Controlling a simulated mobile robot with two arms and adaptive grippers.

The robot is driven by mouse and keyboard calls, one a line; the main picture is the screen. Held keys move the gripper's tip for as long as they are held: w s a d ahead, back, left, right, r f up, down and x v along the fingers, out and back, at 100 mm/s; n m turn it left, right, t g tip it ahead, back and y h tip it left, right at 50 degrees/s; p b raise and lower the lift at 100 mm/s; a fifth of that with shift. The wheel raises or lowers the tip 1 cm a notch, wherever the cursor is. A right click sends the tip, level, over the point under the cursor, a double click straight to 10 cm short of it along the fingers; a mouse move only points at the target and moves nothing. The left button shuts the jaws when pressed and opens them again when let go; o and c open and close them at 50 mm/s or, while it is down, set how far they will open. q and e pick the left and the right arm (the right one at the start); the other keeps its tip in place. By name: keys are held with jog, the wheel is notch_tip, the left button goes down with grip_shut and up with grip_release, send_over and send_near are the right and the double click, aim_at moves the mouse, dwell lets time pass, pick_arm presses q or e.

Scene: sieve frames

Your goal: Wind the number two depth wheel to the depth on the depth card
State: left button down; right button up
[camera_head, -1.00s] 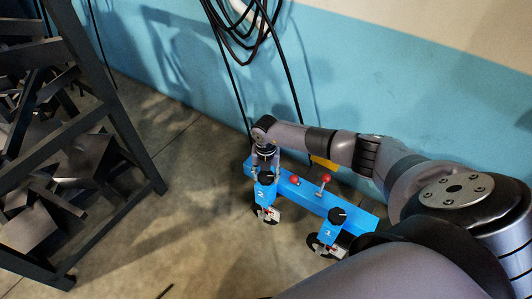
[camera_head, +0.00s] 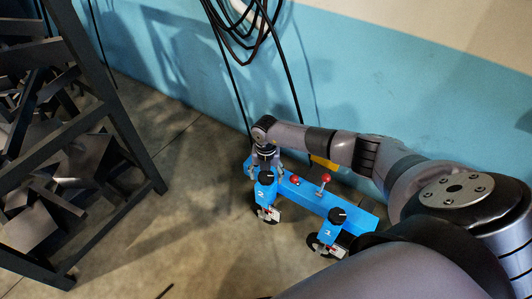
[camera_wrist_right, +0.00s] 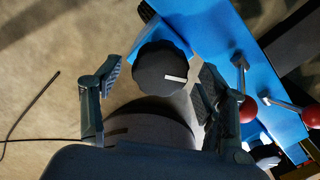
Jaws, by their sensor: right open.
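The number two depth wheel is a ribbed black knob (camera_head: 266,177) with a white pointer line. It tops a blue post marked 2 (camera_head: 262,194); the knob shows large in the right wrist view (camera_wrist_right: 160,72). My right gripper (camera_head: 266,170) is open, its fingers on either side of the knob; the wrist view shows gaps on both sides (camera_wrist_right: 157,80). A small white plate (camera_head: 271,214) is low on this post; its markings are too small to read. I cannot make out a depth card for certain. My left gripper is not in view.
A second blue post with a black knob (camera_head: 337,215) stands to the right. Red-balled levers (camera_head: 325,178) rise from the blue beam (camera_head: 306,192) between them. A dark metal rack (camera_head: 110,110) stands left; bare floor (camera_head: 180,215) lies between.

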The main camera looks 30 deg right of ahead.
aim_at(266, 176)
notch_tip(266, 176, up, 12)
dwell(0.6)
